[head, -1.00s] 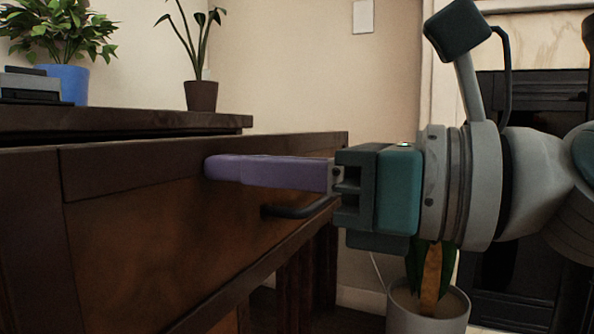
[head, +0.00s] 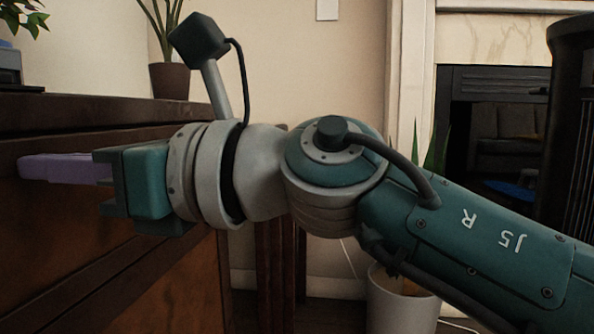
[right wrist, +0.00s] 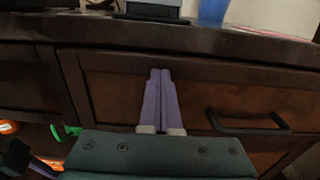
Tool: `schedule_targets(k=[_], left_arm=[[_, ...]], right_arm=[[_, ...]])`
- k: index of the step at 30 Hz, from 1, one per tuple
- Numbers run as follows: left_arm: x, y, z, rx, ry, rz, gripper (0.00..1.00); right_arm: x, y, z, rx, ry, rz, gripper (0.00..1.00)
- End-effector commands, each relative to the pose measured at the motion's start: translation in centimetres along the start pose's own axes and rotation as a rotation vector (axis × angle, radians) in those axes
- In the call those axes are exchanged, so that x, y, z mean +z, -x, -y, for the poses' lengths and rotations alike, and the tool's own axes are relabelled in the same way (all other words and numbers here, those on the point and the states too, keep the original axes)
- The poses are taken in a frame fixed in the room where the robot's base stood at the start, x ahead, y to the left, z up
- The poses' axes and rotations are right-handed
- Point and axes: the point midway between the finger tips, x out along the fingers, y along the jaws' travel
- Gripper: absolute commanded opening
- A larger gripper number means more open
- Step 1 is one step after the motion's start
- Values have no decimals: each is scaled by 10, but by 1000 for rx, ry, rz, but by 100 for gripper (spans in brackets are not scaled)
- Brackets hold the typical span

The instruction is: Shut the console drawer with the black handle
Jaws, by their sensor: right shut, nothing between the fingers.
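The console drawer (right wrist: 200,92) with the black handle (right wrist: 247,124) is in the right wrist view, a brown front just below the console top. It looks close to flush, but I cannot tell whether a small gap is left. My right gripper (head: 22,166) is shut and empty, its purple fingers pointing at the drawer front. In the right wrist view its fingertips (right wrist: 160,72) are at the upper part of the front, left of the handle; contact is unclear. In the head view my wrist hides the handle. Purple strips (right wrist: 45,168) at the lower left may be my left gripper.
The console top (head: 75,108) carries a potted plant (head: 170,80). A second panel (right wrist: 22,85) lies left of the drawer. Green (right wrist: 65,132) and orange (right wrist: 8,127) items show low at the left. A pale floor pot (head: 400,305) stands beyond my right arm.

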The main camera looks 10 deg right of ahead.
Motion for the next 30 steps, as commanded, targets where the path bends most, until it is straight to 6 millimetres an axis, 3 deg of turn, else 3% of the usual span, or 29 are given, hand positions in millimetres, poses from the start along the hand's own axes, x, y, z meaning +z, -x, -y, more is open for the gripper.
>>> schedule_targets(k=[9, 30], left_arm=[[0, -1, -1, 2, 1, 0, 50], [2, -3, 2, -5, -8, 2, 50]], right_arm=[[0, -11, 0, 1, 0, -1, 0], [-4, -8, 2, 1, -1, -7, 0]])
